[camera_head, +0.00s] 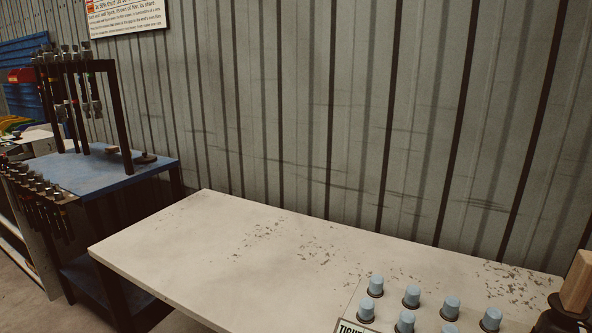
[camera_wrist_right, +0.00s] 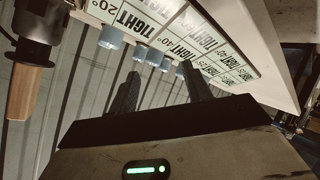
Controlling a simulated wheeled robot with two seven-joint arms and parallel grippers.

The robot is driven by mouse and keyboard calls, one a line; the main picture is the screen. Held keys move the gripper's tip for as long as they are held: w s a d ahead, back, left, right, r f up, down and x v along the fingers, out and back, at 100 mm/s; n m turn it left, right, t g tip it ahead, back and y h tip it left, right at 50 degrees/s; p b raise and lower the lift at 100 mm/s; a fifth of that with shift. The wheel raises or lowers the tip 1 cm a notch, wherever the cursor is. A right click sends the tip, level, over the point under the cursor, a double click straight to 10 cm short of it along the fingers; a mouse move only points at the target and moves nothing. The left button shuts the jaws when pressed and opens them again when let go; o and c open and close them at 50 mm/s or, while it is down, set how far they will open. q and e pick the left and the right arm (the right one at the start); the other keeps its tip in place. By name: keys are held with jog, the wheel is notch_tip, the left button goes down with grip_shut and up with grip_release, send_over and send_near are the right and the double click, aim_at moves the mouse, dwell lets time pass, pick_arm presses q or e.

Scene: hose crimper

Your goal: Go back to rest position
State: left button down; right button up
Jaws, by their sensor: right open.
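My right gripper (camera_wrist_right: 161,72) shows in the right wrist view with its two dark fingers spread apart and nothing visible between them. The wrist picture is tilted, with the table edge at the top. Several light-blue capped fittings (camera_wrist_right: 140,52) appear beyond the fingertips, apart from them as far as I can tell. In the head view the blue caps (camera_head: 411,297) stand in rows at the front right of the white table (camera_head: 190,245). Neither gripper shows in the head view, and my left gripper is in no frame.
A wooden handle on a dark body (camera_head: 577,284) stands at the table's right end; it also shows in the wrist view (camera_wrist_right: 24,92). White labels reading TIGHT (camera_wrist_right: 180,48) lie by the caps. A blue bench (camera_head: 75,172) with a hose rack is left. The table's left half is clear.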

jog(key=s+a+f+m+g+y, duration=0.15)
jog(key=s+a+f+g, duration=0.25)
jog(key=s, duration=0.4)
jog(key=s+a+f+m+g+y, duration=0.1)
jog(key=s+a+f+m+g, duration=0.15)
jog(key=s+a+g, duration=0.4)
pick_arm(q)
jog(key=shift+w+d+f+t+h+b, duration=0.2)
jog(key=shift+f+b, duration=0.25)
jog(key=shift+b, duration=1.05)
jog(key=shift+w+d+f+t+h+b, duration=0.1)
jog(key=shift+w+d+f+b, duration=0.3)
jog(key=shift+b, duration=1.1)
pick_arm(e)
jog(key=w+a+f+t+y, duration=0.1)
jog(key=w+a+f+t, duration=0.1)
jog(key=f+t, duration=0.2)
jog(key=w+a+f+t+y, duration=0.2)
jog(key=w+f+t, duration=0.1)
jog(key=f+t, duration=0.2)
jog(key=shift+a+f+n, duration=0.25)
jog(key=shift+f+n, duration=0.05)
jog(key=shift+f, duration=0.35)
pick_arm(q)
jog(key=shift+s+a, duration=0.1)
pick_arm(e)
jog(key=shift+w, duration=0.1)
